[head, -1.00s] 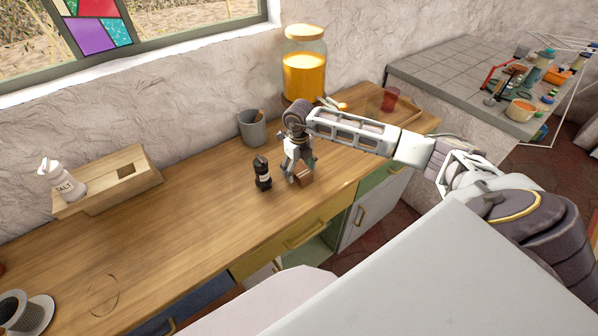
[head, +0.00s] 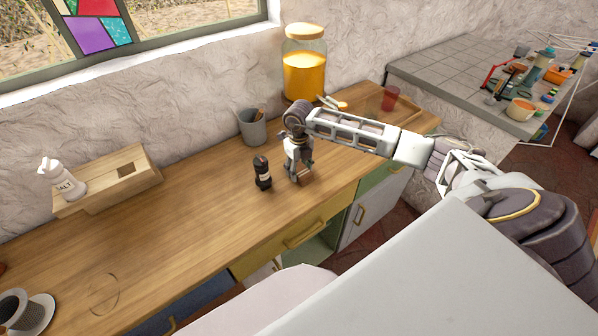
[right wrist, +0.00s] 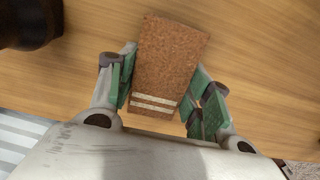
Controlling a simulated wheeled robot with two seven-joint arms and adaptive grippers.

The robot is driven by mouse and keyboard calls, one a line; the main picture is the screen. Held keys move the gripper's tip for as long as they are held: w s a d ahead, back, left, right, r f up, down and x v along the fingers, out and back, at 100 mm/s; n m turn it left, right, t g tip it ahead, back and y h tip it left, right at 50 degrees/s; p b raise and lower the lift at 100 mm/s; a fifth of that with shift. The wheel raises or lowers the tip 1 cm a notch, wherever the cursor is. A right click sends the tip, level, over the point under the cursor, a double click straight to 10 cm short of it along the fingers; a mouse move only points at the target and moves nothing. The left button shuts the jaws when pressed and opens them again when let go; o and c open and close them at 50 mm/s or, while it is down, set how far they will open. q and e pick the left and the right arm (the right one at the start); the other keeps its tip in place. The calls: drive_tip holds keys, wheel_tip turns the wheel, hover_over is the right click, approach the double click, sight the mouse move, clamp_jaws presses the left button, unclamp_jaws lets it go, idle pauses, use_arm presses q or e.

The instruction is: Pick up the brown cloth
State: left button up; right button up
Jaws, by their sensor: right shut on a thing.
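The brown cloth (right wrist: 165,62) is a small folded block with two pale stripes near one end. In the right wrist view it lies between the two green-padded fingers of my right gripper (right wrist: 160,95), which is shut on it. In the head view the right gripper (head: 299,177) points down at the wooden counter (head: 215,215), just right of a dark bottle. The cloth is mostly hidden behind the fingers there. I cannot tell if it still touches the counter. My left gripper is not in view.
The dark bottle (head: 262,173) stands close to the left of my right gripper. Behind are a grey cup (head: 252,128) and a large orange jar (head: 304,65). A wooden box (head: 118,180) with a salt shaker (head: 62,180) is at left. The counter's middle front is clear.

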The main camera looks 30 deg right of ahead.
sight(299, 168)
drive_tip(key=shift+r, duration=0.1)
wheel_tip(299, 168, up, 9)
drive_tip(key=shift+f+b, duration=0.1)
drive_tip(key=shift+b, duration=0.45)
drive_tip(key=shift+r, duration=0.5)
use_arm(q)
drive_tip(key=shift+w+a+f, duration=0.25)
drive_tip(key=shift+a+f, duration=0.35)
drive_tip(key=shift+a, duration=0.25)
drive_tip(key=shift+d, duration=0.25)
use_arm(e)
drive_tip(key=o, duration=0.4)
drive_tip(key=c, duration=0.3)
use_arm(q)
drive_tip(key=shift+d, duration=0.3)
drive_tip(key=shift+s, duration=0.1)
